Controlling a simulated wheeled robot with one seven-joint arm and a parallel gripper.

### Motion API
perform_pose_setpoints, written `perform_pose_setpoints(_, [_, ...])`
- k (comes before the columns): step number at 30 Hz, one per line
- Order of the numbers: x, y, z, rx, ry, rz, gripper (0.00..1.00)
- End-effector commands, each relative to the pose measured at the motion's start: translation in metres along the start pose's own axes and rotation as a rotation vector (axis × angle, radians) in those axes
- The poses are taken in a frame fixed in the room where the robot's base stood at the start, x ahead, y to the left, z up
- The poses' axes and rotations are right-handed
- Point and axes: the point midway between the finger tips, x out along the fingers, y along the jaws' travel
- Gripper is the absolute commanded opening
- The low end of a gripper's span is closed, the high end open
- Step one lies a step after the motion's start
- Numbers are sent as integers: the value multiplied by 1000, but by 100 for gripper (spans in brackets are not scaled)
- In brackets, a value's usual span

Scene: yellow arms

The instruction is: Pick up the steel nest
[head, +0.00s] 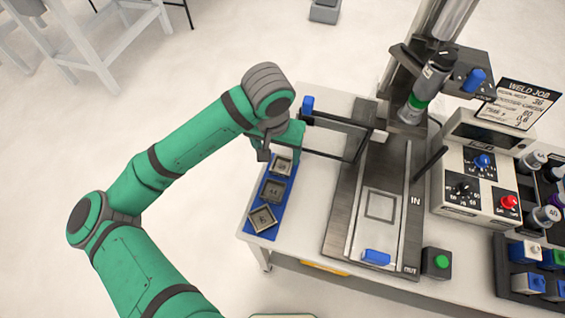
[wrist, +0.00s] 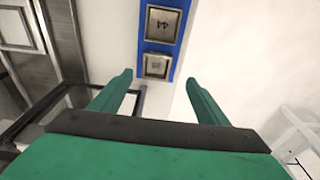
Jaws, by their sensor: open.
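Three square metal nests lie in a row on a blue strip tray (head: 249,227) at the left of the bench. The far nest (head: 281,166), the middle nest (head: 273,190) and the near nest (head: 262,218) look alike; their markings are too small to read, so I cannot tell which is the steel one. My gripper (head: 279,155) is at the far end of the tray, by the far nest. In the wrist view my gripper (wrist: 159,77) is open and empty, and one nest (wrist: 156,66) shows between its fingertips, with another nest (wrist: 163,23) beyond.
A dark frame (head: 335,140) stands just right of my gripper. Further right are a railed fixture (head: 382,205) with a blue-handled part (head: 376,257), a control box (head: 478,175) with knobs and a sign (head: 517,104).

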Motion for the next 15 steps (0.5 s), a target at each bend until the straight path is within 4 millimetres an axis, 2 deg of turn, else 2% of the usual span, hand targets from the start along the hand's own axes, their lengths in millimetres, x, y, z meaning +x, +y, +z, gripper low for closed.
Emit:
perform_pose_setpoints(3, [15, 0, 0, -1, 0, 1, 69])
perform_pose_setpoints(11, [33, 2, -1, 0, 1, 1, 69])
perform_pose_setpoints(15, [52, 8, -4, 5, 0, 1, 69])
